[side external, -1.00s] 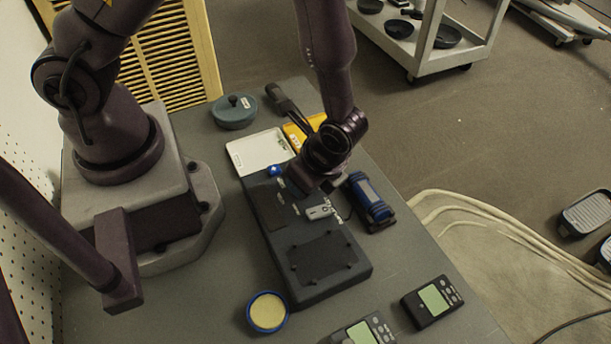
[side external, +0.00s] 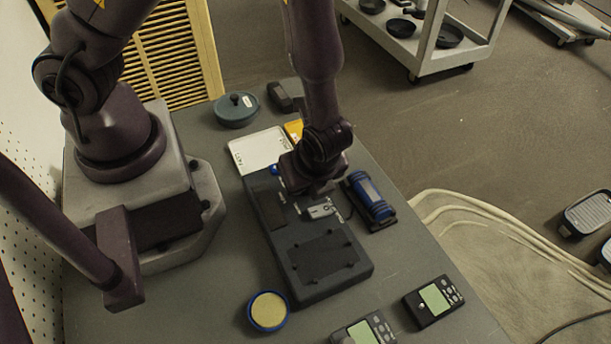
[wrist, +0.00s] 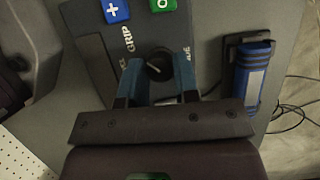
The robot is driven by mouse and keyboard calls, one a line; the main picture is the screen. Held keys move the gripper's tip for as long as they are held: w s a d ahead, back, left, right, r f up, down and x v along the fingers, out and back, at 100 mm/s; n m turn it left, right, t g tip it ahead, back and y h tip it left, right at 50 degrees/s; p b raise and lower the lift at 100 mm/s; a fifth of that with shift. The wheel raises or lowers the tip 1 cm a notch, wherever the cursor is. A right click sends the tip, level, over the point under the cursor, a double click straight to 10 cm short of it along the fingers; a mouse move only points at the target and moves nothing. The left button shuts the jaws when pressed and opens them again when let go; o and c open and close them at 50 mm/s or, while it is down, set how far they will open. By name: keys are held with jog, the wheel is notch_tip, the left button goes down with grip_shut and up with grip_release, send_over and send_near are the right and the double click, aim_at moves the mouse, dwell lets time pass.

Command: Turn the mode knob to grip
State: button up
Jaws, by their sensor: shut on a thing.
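The mode knob (wrist: 159,64) is a round black dial with a pale mark, on a dark control box (side external: 272,246). In the wrist view it sits between the two blue fingers of my gripper (wrist: 158,75), which are shut on it. The GRIP label (wrist: 128,38) is printed on the panel to the upper left of the knob; other labels are partly hidden by the fingers. I cannot tell for sure which label the knob's mark points to. In the side view my gripper (side external: 316,187) is over the box's far half and hides the knob.
A blue cylinder in a black holder (side external: 371,199) stands close to the box's right side. A yellow round pad (side external: 268,311) and a handheld meter (side external: 434,301) are in front.

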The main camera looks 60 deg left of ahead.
jog(key=o, duration=0.9)
jog(key=v, duration=1.3)
jog(key=s+a+r+n+t+h, duration=0.2)
jog(key=a+r+n, duration=0.5)
jog(key=r+n, duration=0.2)
jog(key=s+a+r+n+t+h, duration=0.2)
jog(key=a+r+n, duration=0.4)
jog(key=r+n, duration=0.3)
jog(key=shift+s+a+t, duration=0.4)
jog(key=shift+s+t, duration=0.4)
jog(key=shift+s, duration=0.05)
